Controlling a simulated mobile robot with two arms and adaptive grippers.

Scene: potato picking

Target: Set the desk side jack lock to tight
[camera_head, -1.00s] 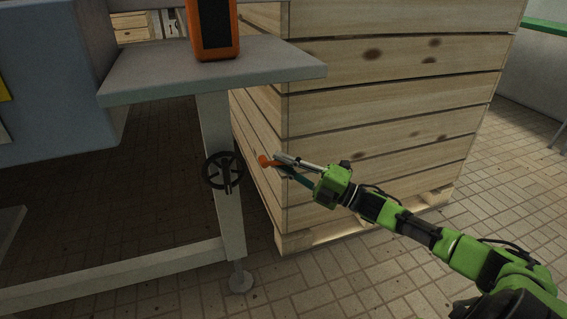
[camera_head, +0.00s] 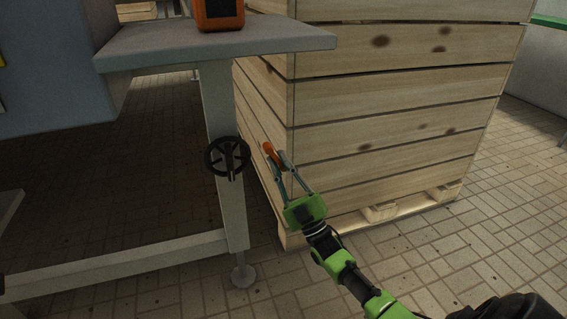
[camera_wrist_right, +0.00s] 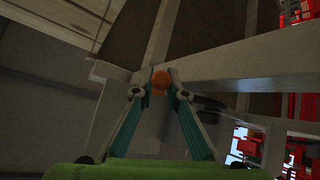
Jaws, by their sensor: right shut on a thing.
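The desk's side jack lock shows as an orange handle (camera_head: 270,151) by the desk leg, to the right of the black handwheel. My right gripper (camera_head: 276,162) is shut on this handle, its two fingers reaching up from the lower right. In the head view the handle is tilted, its upper end towards the left. In the right wrist view the handle's round orange end (camera_wrist_right: 160,80) sits between the fingertips (camera_wrist_right: 159,84). The lock's mount is hidden. My left gripper is not in view.
The black handwheel (camera_head: 228,157) is on the desk leg (camera_head: 228,210), close left of my gripper. A large wooden crate (camera_head: 400,115) stands right behind it. An orange and black device (camera_head: 219,12) is on the desk top (camera_head: 150,50). Tiled floor at the right is open.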

